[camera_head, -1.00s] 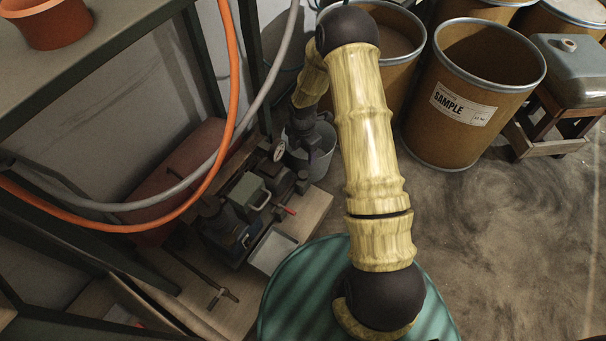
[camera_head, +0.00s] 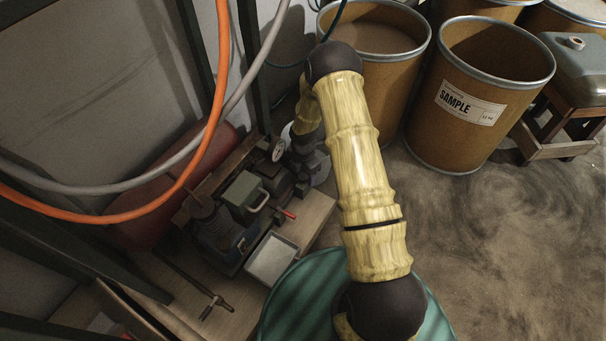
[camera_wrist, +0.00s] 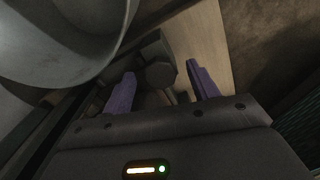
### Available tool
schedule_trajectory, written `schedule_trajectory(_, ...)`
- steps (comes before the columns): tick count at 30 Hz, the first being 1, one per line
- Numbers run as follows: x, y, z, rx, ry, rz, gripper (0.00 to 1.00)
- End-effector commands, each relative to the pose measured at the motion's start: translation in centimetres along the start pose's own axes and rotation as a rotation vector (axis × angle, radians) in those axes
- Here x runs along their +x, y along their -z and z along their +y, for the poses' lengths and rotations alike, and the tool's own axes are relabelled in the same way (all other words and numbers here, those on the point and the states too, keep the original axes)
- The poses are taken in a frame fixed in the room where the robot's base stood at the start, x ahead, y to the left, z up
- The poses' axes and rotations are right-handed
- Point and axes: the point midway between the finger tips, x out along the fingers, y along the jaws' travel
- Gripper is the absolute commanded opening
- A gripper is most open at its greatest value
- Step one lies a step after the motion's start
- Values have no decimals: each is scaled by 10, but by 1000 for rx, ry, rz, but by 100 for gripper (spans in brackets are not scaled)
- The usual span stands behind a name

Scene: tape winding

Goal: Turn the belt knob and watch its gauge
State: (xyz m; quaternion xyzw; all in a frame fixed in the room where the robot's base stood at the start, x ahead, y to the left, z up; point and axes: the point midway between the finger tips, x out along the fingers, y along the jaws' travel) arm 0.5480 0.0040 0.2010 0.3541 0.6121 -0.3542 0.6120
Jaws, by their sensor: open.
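A small white round gauge (camera_head: 278,151) stands at the upper end of the dark machine (camera_head: 235,228) in the head view. Its reading is too small to make out. My gripper (camera_wrist: 160,82) is open, with its two purple fingers apart in the wrist view. A dark, blunt-faceted knob (camera_wrist: 157,74) shows between and a little beyond the fingers. It looks like the belt knob, and I cannot tell whether a finger touches it. In the head view my gripper's dark body is beside the gauge, on its right, and hides the knob there.
A grey bucket (camera_wrist: 60,35) is close at the upper left of the wrist view. A wooden board (camera_wrist: 203,45) lies under the machine. A light metal tray (camera_head: 271,259) and a teal drum (camera_head: 290,300) are in front. Orange (camera_head: 207,135) and grey hoses hang at left.

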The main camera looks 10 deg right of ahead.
Motion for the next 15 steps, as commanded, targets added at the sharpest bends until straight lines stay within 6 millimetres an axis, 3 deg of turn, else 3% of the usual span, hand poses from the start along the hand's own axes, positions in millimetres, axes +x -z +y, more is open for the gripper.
schedule_trajectory(2,0,0,0,-1,0,0,57)
schedule_trajectory(6,0,0,0,0,0,0,30)
schedule_trajectory(9,0,0,0,0,-1,0,15)
schedule_trajectory(15,-1,1,1,5,0,0,15)
